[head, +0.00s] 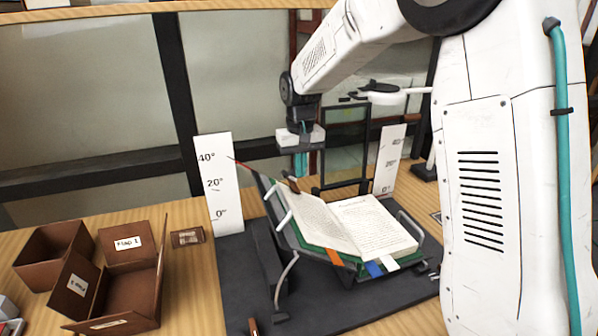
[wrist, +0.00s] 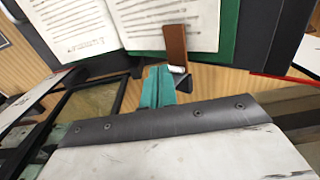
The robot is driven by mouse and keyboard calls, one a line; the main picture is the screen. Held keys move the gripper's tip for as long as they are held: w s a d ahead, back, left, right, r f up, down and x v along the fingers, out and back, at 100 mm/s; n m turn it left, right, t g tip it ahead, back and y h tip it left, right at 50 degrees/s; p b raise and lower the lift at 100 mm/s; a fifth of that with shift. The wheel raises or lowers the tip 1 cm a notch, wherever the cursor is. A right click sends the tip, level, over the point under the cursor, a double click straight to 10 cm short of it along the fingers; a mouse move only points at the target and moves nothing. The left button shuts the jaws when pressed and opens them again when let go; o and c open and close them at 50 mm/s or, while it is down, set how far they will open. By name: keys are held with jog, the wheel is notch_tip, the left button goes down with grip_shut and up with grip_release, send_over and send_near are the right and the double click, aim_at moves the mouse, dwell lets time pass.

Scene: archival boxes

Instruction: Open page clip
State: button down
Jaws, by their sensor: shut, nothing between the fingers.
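An open book (head: 335,225) lies on a tilted cradle (head: 285,235); its printed pages also show in the wrist view (wrist: 160,22). A brown page clip (wrist: 176,45) sits over the edge of one page in the wrist view; in the head view it is a small brown piece (head: 292,185) at the book's back left edge. My gripper (head: 300,168) is above that back edge, its teal fingers pointing down. In the wrist view the fingers (wrist: 158,88) are together and empty, close beside the clip. Whether they touch it I cannot tell.
Angle scale boards stand left (head: 217,185) and right (head: 388,160) of the cradle. A dark framed glass panel (head: 345,148) stands behind it. Brown open boxes (head: 130,290) are on the wooden table at left. Orange, blue and white ribbons (head: 374,269) hang at the book's front edge.

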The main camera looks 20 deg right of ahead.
notch_tip(320, 180, up, 10)
jog(key=shift+f, duration=0.15)
dwell(1.2)
jog(key=s+d+f+t, duration=0.1)
jog(key=s+d, duration=0.2)
jog(key=s, duration=3.4)
jog(key=shift+s+f, duration=0.15)
jog(key=shift+s, duration=0.05)
jog(key=shift+d, duration=0.1)
